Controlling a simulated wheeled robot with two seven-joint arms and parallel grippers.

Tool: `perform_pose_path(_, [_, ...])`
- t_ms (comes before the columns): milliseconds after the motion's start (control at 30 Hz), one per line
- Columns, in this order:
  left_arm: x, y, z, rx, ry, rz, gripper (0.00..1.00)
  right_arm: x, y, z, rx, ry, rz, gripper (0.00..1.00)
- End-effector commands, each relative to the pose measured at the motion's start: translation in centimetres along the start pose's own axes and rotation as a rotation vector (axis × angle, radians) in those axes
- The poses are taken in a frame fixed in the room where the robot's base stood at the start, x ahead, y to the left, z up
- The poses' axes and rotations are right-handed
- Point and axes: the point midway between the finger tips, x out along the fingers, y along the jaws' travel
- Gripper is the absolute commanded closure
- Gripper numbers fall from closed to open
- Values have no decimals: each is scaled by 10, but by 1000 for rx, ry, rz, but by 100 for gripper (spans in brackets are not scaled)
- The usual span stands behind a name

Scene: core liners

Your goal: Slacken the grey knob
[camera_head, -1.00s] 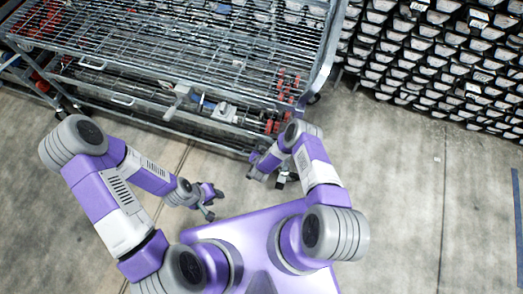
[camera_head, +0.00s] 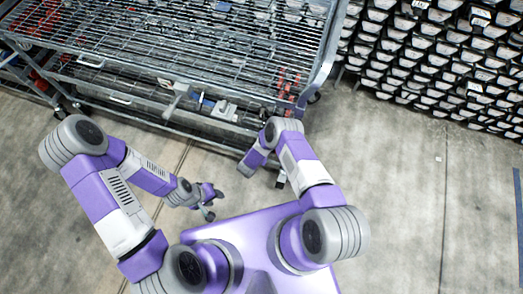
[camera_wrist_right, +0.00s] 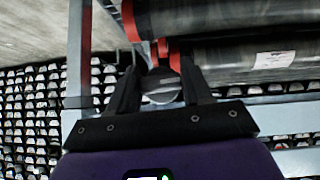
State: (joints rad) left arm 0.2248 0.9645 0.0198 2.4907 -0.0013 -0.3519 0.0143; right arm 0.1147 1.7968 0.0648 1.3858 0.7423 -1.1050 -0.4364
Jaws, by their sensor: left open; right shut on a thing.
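The grey knob (camera_wrist_right: 161,88) is a round, smooth piece between the two fingers of my right gripper (camera_wrist_right: 162,90) in the right wrist view. The fingers are shut on its two sides. A red clamp (camera_wrist_right: 166,50) sits directly behind the knob, against a dark cylinder (camera_wrist_right: 225,18). In the head view the knob and right fingertips are hidden behind my right arm, beside the metal rack (camera_head: 325,60). My left gripper (camera_head: 209,203) is open and empty, low over the floor, apart from the rack.
The rack has wire shelves with red parts (camera_head: 284,80) near its right end. A wall of stacked core liners (camera_head: 430,60) stands at the back right. A second dark cylinder (camera_wrist_right: 240,72) lies beside the first.

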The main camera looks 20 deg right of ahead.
Motion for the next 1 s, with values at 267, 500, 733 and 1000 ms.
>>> perform_pose_path(267, [0, 0, 0, 0, 0, 0, 57, 0, 0, 0, 1, -1, -1, 30])
perform_pose_path(500, [0, 0, 0, 0, 0, 0, 57, 0, 0, 0, 1, -1, -1, 30])
perform_pose_path(733, [-10, 4, 0, 0, 0, 0, 57, -24, -1, -2, -2, -2, -3, 30])
perform_pose_path(1000, [-24, 9, 1, 0, 0, 0, 57, -66, 0, -2, -1, -1, -3, 30])
